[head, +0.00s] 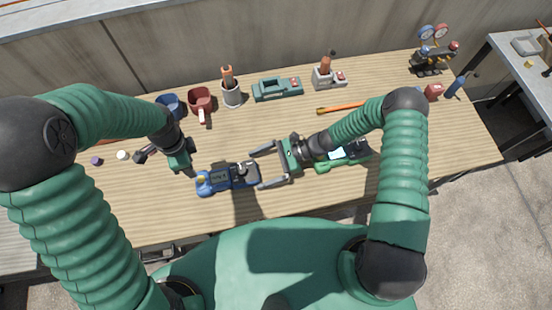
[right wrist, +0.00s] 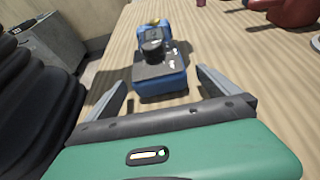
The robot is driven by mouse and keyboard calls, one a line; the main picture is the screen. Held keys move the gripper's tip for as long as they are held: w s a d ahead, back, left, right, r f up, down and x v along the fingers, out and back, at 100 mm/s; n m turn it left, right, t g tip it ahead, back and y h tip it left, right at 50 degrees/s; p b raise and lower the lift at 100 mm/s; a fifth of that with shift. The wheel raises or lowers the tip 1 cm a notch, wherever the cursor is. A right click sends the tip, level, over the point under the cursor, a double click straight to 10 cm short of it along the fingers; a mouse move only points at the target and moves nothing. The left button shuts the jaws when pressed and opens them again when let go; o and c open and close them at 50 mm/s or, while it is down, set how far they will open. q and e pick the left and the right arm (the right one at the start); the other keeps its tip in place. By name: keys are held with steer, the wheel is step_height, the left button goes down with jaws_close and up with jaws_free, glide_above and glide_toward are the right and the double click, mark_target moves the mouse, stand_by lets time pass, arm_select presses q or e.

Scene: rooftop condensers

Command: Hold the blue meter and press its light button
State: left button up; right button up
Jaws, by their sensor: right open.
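The blue meter (head: 219,178) lies on the bench near its front edge, with a grey face, a small display, a dark knob and a yellow part at its left end. My right gripper (head: 264,168) is open, its fingers pointing left at the meter's right end. In the right wrist view the blue meter (right wrist: 160,77) lies ahead, roughly in line with the gap between the open fingers (right wrist: 165,95), not gripped. My left gripper (head: 180,165) is just up and left of the meter; its finger opening is unclear. I cannot make out the light button.
A green device with a lit screen (head: 336,153) lies right of my right gripper, partly hidden by it. Behind are a blue cup (head: 168,104), a red container (head: 200,101), a green instrument (head: 277,88) and an orange-handled tool (head: 341,107). The middle of the bench is mostly clear.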

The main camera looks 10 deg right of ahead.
mark_target(252, 172)
steer(key=shift+s+a+f, duration=0.1)
steer(key=shift+a+f, duration=0.5)
steer(key=shift+a, duration=0.95)
steer(key=shift+c, duration=3.6)
steer(key=shift+d, duration=0.5)
steer(key=c, duration=0.7)
arm_select(q)
steer(key=shift+d+r, duration=0.1)
steer(key=shift+d, duration=0.4)
arm_select(e)
steer(key=c, duration=0.5)
arm_select(q)
steer(key=shift+a, duration=0.2)
jaws_close()
arm_select(e)
steer(key=shift+a, duration=0.25)
